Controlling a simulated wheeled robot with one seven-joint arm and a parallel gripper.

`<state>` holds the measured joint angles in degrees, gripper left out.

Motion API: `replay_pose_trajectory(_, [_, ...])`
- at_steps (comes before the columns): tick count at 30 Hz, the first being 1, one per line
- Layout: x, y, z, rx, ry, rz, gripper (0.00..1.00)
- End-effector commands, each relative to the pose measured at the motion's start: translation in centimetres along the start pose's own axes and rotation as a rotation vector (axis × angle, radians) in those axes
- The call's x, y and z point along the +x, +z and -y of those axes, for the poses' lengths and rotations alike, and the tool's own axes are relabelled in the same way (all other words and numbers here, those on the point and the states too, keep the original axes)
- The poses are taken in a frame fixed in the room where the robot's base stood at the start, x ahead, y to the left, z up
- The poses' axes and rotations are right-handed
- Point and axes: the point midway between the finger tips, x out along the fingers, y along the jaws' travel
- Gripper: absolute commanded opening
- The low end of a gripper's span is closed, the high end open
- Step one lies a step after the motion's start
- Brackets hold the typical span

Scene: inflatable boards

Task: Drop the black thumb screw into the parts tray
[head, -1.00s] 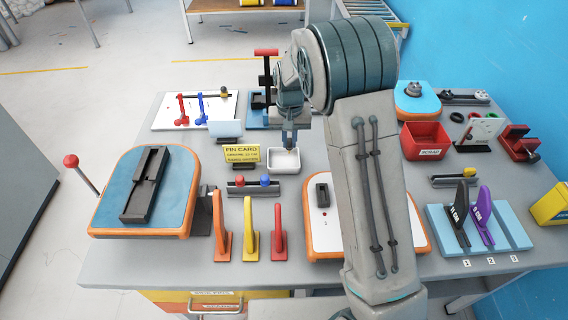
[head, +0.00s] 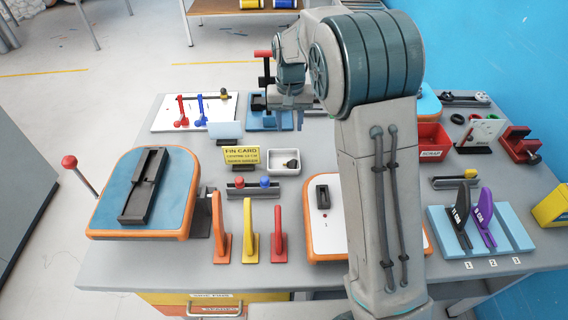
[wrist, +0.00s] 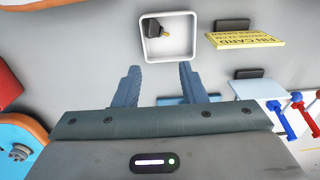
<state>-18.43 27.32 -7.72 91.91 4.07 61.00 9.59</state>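The white parts tray (head: 271,162) stands mid-table, right of the yellow fin card. A black thumb screw (head: 291,163) with a brass-coloured tip lies inside it, toward the tray's right side. The wrist view shows the tray (wrist: 167,58) with the screw (wrist: 155,27) near one corner, clear of my fingers. My gripper (wrist: 158,85) is open, its two blue-grey fingers apart with nothing between them. In the head view my gripper (head: 291,103) is above and behind the tray, partly hidden by my arm.
The yellow fin card (head: 241,155) stands left of the tray. A red scrap bin (head: 432,138) is at right. Orange, yellow and red fins (head: 250,232) stand near the front edge.

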Motion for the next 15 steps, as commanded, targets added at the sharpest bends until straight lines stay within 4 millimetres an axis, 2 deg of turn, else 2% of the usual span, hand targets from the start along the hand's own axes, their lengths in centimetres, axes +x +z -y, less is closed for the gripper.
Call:
replay_pose_trajectory(3, [-2.7, -0.1, 0.0, -0.001, -0.001, -0.005, 0.38])
replay_pose_trajectory(7, [-5.0, -0.1, 0.0, 0.0, 0.0, -0.003, 0.38])
replay_pose_trajectory(12, [-6.7, 0.0, 0.0, 0.0, 0.0, 0.0, 0.38])
replay_pose_trajectory(15, [-7.0, 0.0, 0.0, 0.0, 0.0, 0.0, 0.38])
